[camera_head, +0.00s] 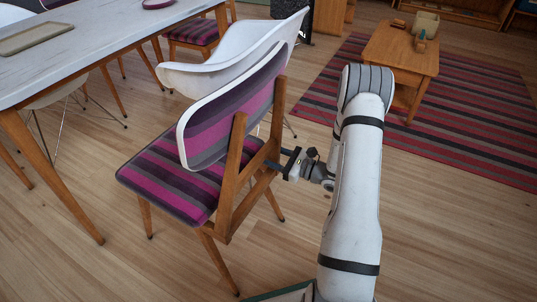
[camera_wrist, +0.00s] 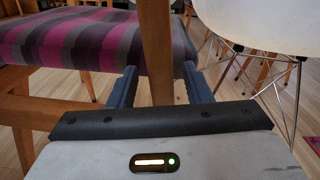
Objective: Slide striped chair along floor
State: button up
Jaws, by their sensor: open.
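The striped chair (camera_head: 170,184) stands upright on the wood floor, with a purple, pink and grey striped seat and back and a wooden frame. My gripper (camera_head: 276,165) is at the right side of the chair's frame, below the backrest. In the wrist view my gripper (camera_wrist: 161,88) is open, with one dark finger on each side of a wooden post (camera_wrist: 157,45) of the chair. Gaps show between the post and both fingers. The striped seat (camera_wrist: 85,38) shows behind at the left. Part of the frame near the fingers is hidden in the head view.
A white-topped table (camera_head: 95,40) is at the left, with a tray (camera_head: 35,38) on it. A white shell chair (camera_head: 225,72) stands close behind the striped chair. A striped rug (camera_head: 465,135) and low wooden table (camera_head: 400,50) are at the right. Floor in front is clear.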

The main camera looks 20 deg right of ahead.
jog(key=p+v, duration=0.1)
jog(key=v, duration=0.5)
jog(key=shift+s, duration=0.1)
dwell(0.3)
